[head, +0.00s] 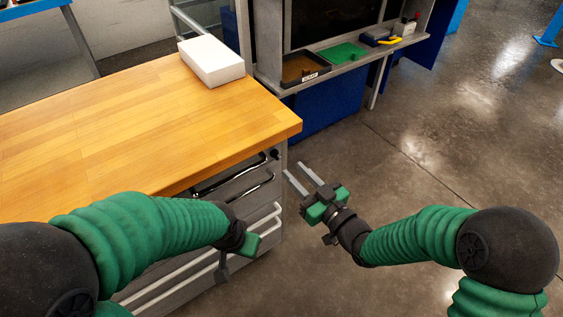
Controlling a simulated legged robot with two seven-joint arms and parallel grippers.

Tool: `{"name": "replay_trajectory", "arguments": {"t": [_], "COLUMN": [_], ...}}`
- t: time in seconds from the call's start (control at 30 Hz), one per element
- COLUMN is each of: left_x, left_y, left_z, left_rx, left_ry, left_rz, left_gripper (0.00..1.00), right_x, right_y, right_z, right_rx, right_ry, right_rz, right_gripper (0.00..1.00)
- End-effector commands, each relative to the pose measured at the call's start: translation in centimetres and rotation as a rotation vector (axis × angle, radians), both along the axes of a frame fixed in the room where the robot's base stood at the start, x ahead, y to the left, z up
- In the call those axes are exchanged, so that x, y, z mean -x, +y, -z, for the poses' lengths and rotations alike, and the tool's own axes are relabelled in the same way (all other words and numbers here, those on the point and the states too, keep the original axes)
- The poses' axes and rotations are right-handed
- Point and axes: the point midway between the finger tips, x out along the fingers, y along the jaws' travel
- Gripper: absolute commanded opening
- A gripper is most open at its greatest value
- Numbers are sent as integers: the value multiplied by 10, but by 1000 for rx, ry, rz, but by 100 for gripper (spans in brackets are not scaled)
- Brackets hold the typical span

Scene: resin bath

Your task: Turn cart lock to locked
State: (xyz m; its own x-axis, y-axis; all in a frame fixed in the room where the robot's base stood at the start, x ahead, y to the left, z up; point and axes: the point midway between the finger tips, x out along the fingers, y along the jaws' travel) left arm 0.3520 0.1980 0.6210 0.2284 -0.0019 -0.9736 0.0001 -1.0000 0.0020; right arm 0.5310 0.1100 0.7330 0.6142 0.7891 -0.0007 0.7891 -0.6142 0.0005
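The cart (150,117) has a wooden top and a grey drawer front with dark and light bar handles. A small dark knob, which looks like the cart lock (275,154), sits at the top right of the drawer front. Its setting is too small to read. My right gripper (293,168) is just right of and below the lock, its two grey fingers apart with nothing between them. The fingertips point toward the cart corner and look apart from the lock. My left gripper (240,257) is low in front of the drawers; its fingers are not clearly visible.
A white box (211,61) lies on the cart top's far edge. Behind stands a grey workbench (345,68) with a black tray (305,71), a green tray (342,53) and a yellow-handled tool (389,41). The concrete floor (440,140) to the right is clear.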

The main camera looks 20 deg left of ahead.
Motion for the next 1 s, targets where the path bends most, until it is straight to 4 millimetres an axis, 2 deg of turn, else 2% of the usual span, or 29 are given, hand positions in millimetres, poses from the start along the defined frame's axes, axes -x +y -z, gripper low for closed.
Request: {"name": "replay_trajectory", "arguments": {"t": [0.1,0.3,0.63,0.87,1.0], "left_x": [0,0,0,0,0], "left_y": [0,0,0,0,0], "left_z": [12,19,19,19,19], "left_rx": [0,0,0,0,0], "left_ry": [0,0,0,0,0], "left_rz": [0,0,0,0,0], "left_gripper": [36,36,36,36,36], "right_x": [-18,-38,-43,-43,-43], "right_y": [25,50,55,55,55], "right_z": [4,2,0,0,0], "right_rx": [-1,0,1,1,1], "right_ry": [-2,0,1,1,1], "right_rz": [-2,0,1,1,1], "right_gripper": [29,29,29,0,0]}}
